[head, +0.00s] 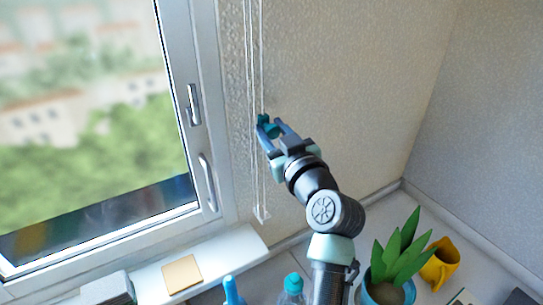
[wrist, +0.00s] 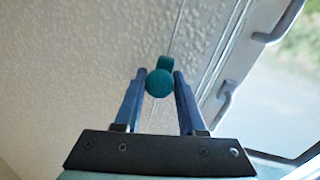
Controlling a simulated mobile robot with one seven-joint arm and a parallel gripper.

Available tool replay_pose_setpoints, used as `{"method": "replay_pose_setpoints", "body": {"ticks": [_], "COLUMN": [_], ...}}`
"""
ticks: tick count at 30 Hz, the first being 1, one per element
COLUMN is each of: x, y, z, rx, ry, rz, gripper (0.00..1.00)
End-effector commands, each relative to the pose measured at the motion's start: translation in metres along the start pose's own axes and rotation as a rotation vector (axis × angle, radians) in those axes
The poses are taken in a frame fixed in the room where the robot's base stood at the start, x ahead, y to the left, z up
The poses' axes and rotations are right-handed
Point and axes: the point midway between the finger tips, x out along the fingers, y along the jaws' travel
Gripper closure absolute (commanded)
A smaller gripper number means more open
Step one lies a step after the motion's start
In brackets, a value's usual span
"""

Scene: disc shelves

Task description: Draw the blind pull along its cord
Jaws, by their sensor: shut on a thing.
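The blind pull is a small teal knob (head: 263,119) on a thin white cord (head: 262,60) that hangs along the wall beside the window. In the wrist view the teal pull (wrist: 159,83) sits between the fingertips, with the cord (wrist: 178,28) running up from it. My gripper (head: 269,129) reaches up to the pull, and in the wrist view my gripper (wrist: 160,84) is shut on it. The fingers hide part of the pull in the head view.
The window frame with two handles (head: 193,104) stands left of the cord. The wall right of the cord is bare.

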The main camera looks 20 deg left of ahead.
Motion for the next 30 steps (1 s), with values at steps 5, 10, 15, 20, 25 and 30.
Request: {"method": "replay_pose_setpoints", "body": {"ticks": [5, 10, 15, 20, 25, 30], "x": [-0.002, -0.003, -0.003, -0.004, -0.004, -0.004], "y": [0.016, 0.025, 0.032, 0.037, 0.040, 0.041], "z": [-0.083, -0.142, -0.189, -0.222, -0.242, -0.250], "rx": [-0.011, -0.010, -0.009, -0.010, -0.008, -0.007], "ry": [0.025, 0.026, 0.024, 0.022, 0.021, 0.019], "rz": [0.014, 0.013, 0.012, 0.013, 0.012, 0.011], "gripper": [1.00, 1.00, 1.00, 1.00, 1.00, 1.00]}}
